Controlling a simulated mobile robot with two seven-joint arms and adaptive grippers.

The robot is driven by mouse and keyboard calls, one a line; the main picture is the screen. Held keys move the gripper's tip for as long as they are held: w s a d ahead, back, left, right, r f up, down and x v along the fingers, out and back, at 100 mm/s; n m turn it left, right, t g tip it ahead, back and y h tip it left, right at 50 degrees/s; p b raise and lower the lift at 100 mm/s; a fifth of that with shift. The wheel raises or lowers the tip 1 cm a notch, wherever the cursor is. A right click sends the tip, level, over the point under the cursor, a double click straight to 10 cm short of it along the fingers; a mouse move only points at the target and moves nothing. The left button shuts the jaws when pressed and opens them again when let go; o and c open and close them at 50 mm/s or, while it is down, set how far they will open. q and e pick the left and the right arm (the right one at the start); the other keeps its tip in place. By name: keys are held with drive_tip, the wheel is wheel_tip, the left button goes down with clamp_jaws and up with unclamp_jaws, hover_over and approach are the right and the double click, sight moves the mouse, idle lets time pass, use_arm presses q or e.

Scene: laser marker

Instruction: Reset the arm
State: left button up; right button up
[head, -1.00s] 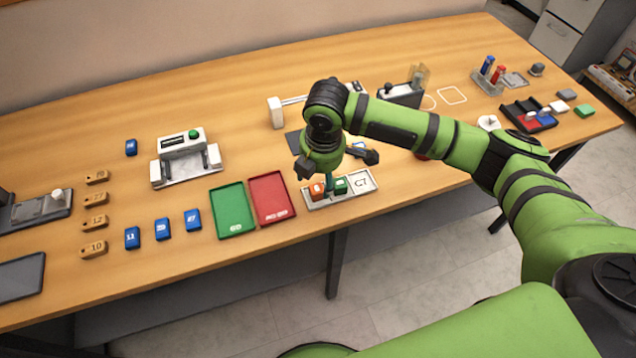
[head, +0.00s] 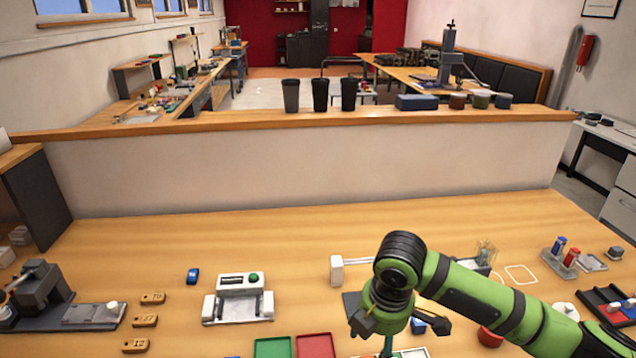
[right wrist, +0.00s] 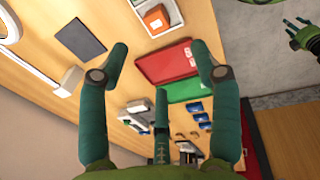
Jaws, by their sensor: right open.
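My right arm (head: 480,292) reaches in from the right in the head view, over the front of the table. My right gripper (head: 390,340) hangs at its end, pointing down, with fingers spread. In the right wrist view my right gripper (right wrist: 160,70) is open, with nothing between its fingers. The red tray (right wrist: 165,62) and green tray (right wrist: 190,87) show beyond them. What seems to be my left gripper (right wrist: 300,35) shows small at the top right of that view, too small to read its jaws. It is not in the head view.
A bottle rack (head: 563,253) stands at the right. A low wall (head: 290,168) bounds the back. Table room behind the device is clear.

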drive_tip(key=s+a+f+m+t+y, duration=0.2)
drive_tip(key=s+a+f+m+y, duration=0.2)
drive_tip(key=s+a+f+m, duration=0.35)
drive_tip(key=s+d+f+m+h, duration=0.2)
drive_tip(key=s+d+f+m, duration=0.1)
drive_tip(key=s+d+m, duration=0.3)
drive_tip(key=s+d+f+m+h, duration=0.2)
drive_tip(key=s+d+f+m, duration=0.2)
drive_tip(key=s+d, duration=0.35)
wheel_tip(320, 180, down, 22)
drive_tip(key=s+g, duration=0.1)
drive_tip(key=s, duration=0.1)
drive_tip(key=s+d+f+g, duration=0.1)
drive_tip(key=s+d+f, duration=0.1)
drive_tip(key=s+f, duration=1.3)
drive_tip(key=shift+s+n+b, duration=0.35)
drive_tip(key=shift+s, duration=0.15)
drive_tip(key=shift+f, duration=0.1)
